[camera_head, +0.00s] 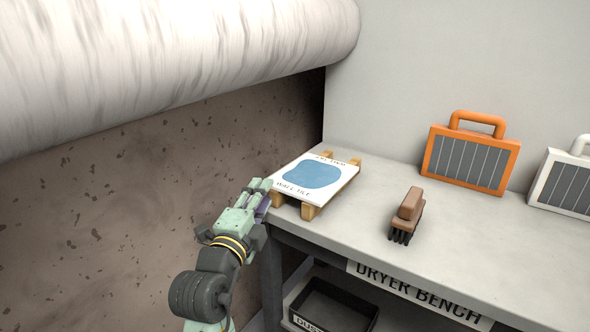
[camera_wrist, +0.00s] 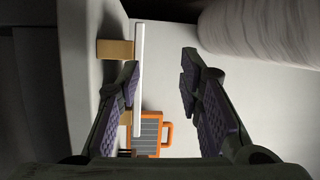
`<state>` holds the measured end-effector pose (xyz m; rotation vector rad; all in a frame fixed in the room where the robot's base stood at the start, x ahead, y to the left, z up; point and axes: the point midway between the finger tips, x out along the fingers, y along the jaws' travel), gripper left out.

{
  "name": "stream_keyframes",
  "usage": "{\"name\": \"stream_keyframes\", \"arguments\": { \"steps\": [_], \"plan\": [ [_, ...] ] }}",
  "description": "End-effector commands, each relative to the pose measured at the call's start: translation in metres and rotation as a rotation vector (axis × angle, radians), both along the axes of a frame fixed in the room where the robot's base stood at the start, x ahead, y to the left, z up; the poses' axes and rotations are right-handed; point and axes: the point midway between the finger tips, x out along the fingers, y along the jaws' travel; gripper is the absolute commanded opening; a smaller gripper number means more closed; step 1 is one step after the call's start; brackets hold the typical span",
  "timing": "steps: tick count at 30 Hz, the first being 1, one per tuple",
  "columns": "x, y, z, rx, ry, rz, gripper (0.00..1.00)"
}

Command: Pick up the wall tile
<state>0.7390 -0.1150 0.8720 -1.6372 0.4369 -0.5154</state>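The wall tile (camera_head: 312,174) is a thin white square with a blue blob and black lettering. It lies flat on wooden supports (camera_head: 310,211) at the left end of the bench. My gripper (camera_head: 262,187) is at the tile's near-left edge. In the wrist view the tile (camera_wrist: 139,50) shows edge-on as a white strip. My gripper (camera_wrist: 160,65) is open there, with purple-padded fingers. The strip appears between the fingers, much closer to the left finger, which is on the bench side. I cannot tell whether that finger touches the tile.
The grey bench (camera_head: 470,235) has free room in its middle. A brown brush (camera_head: 408,214) stands right of the tile. An orange panel case (camera_head: 470,153) and a white one (camera_head: 562,182) stand at the back. A black bin (camera_head: 335,306) is below. A stone slab (camera_head: 120,190) rises at left under a white roll (camera_head: 170,60).

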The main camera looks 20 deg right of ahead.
Motion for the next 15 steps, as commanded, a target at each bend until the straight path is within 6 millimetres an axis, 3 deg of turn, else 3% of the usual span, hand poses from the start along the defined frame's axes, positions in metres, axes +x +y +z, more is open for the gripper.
{"name": "stream_keyframes", "arguments": {
  "steps": [1, 3, 7, 15],
  "plan": [
    [-0.006, -0.021, -0.011, 0.046, 0.007, -0.055, 0.33],
    [-0.012, -0.039, -0.02, 0.094, 0.007, -0.107, 0.33],
    [-0.009, -0.058, -0.026, 0.127, 0.008, -0.145, 0.33],
    [0.02, -0.084, -0.025, 0.128, 0.005, -0.141, 0.33]
  ]
}}
